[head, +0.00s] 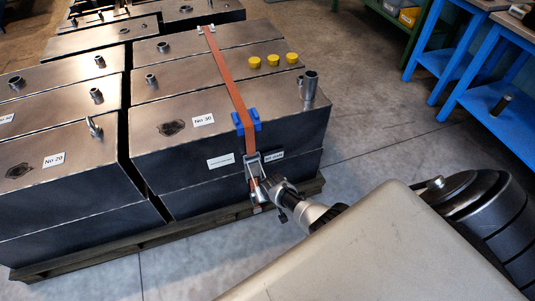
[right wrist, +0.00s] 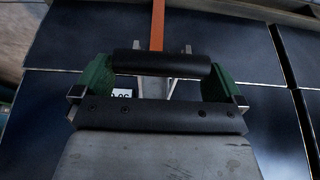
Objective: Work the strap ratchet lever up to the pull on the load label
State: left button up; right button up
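An orange strap (head: 228,80) runs over the metal tank marked No 30 and down its front face across a blue corner protector (head: 246,122). The ratchet (head: 252,166) hangs on that face below the protector, its lever pointing down and outward. White labels flank it, one on the left (head: 220,161) and one on the right (head: 274,155); their text is too small to read. My right gripper (head: 262,190) is at the lever's lower end. In the right wrist view its green fingers (right wrist: 161,70) meet the ends of the black lever bar (right wrist: 160,63). My left gripper is out of view.
The tanks stand close together on a wooden pallet (head: 135,250). A blue workbench (head: 500,120) stands at the right, with a green rack (head: 405,30) behind it holding yellow bins. The concrete floor between pallet and bench is clear. Yellow caps (head: 272,60) sit on the tank top.

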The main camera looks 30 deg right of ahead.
jog(key=shift+s+r, duration=0.15)
jog(key=shift+s, duration=0.1)
jog(key=p+v, duration=0.6)
jog(key=v, duration=0.4)
jog(key=shift+r, duration=0.15)
